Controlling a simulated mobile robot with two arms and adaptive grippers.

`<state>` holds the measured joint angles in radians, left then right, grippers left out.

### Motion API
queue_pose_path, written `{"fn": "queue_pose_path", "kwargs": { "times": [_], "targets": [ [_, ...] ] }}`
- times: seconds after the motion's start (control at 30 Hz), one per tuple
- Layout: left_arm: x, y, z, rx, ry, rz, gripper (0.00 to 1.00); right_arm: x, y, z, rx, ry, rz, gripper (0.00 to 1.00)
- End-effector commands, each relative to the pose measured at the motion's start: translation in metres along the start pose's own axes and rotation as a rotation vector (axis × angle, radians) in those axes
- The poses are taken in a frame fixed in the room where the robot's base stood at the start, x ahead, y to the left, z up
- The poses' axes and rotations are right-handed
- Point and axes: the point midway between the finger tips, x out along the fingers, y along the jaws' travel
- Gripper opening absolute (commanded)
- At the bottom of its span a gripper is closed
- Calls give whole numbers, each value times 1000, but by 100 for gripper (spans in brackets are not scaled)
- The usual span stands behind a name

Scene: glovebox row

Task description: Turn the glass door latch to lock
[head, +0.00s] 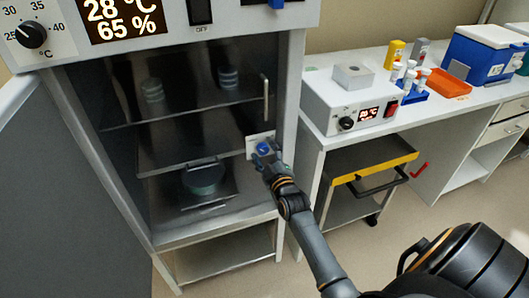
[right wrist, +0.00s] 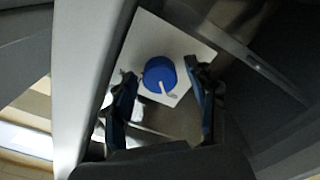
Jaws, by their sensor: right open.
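The glass door (head: 125,130) of the incubator-like cabinet is closed, with a vertical handle (head: 265,98) at its right side. The latch is a round blue knob (head: 263,148) with a light pointer on a white plate (head: 252,141) low on the right edge of the door. In the right wrist view the knob (right wrist: 160,74) sits between my fingers, and its pointer aims down and right. My right gripper (head: 264,158) is open at the latch, one finger on each side of the knob in the wrist view (right wrist: 162,98). I cannot tell whether the fingers touch it. My left gripper is not in view.
Dishes and stacks stand on shelves behind the glass. A display panel (head: 122,15) with a black dial (head: 32,34) is above. To the right, a bench holds a small heater box (head: 350,100), vials and a blue cooler (head: 480,52). A yellow-edged cart (head: 370,160) stands under the bench.

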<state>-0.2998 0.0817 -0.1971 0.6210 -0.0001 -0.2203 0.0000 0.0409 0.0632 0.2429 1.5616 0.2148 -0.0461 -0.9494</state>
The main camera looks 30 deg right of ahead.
Motion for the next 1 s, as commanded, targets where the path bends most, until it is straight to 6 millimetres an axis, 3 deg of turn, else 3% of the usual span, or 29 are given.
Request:
{"fn": "queue_pose_path", "kwargs": {
  "times": [0.07, 0.3, 0.67, 1.0],
  "targets": [
    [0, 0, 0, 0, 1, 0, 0, 0, 0, 0, 0, 0, 0, 53],
    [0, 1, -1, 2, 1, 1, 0, 0, 0, 0, 1, 0, 0, 4],
    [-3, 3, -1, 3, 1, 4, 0, 0, 0, 0, 47, -1, -1, 3],
    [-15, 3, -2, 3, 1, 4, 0, 0, 1, -1, 281, -1, -2, 3]
  ]
}}
